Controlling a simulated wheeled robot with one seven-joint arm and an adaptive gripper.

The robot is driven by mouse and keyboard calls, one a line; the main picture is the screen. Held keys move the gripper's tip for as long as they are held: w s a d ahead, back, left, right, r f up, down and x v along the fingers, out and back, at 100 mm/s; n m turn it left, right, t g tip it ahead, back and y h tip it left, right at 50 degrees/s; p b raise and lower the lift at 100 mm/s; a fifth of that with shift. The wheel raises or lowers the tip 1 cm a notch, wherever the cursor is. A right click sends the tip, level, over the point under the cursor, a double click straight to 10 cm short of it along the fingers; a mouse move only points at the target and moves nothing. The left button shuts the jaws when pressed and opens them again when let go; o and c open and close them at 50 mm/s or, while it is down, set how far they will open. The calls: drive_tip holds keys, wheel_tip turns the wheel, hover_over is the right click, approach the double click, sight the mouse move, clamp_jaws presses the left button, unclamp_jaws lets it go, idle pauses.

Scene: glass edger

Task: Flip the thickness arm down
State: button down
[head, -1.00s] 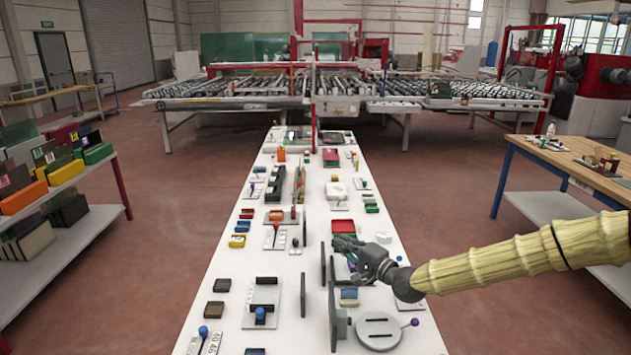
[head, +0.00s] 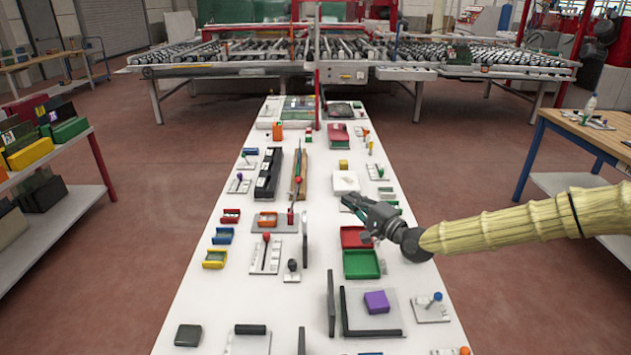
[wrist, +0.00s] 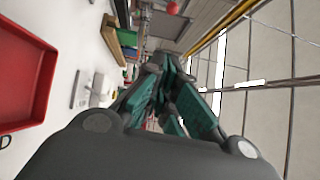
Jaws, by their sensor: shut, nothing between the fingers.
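My gripper (head: 348,200) is shut and empty, above the right half of the long white table (head: 190,270). It points left and away from me, near the far edge of the red tray. Its teal-padded fingers (wrist: 172,92) fill the middle of the wrist view. I cannot tell which part is the thickness arm. Several small plates carry knobbed levers: a red-knobbed one (head: 266,238) left of centre, a blue-knobbed one (head: 437,297) at the near right, and smaller ones farther off. My gripper appears apart from all of these levers.
The red tray (head: 352,244), also in the wrist view (wrist: 45,70), and a green tray (head: 361,278) lie below my arm. Upright dark panels (head: 331,305) stand near the table's middle. A roller conveyor (head: 250,58) crosses the far end.

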drive_tip(key=w+a+r+p, duration=0.1)
drive_tip(key=w+a+p, duration=0.4)
drive_tip(key=a, duration=0.5)
drive_tip(key=shift+w+a, duration=0.3)
drive_tip(key=shift+w, duration=1)
drive_tip(key=shift+a+r, duration=0.1)
drive_tip(key=shift+r, duration=0.05)
drive_tip(key=shift+a+r, duration=0.2)
drive_tip(key=shift+a, duration=0.05)
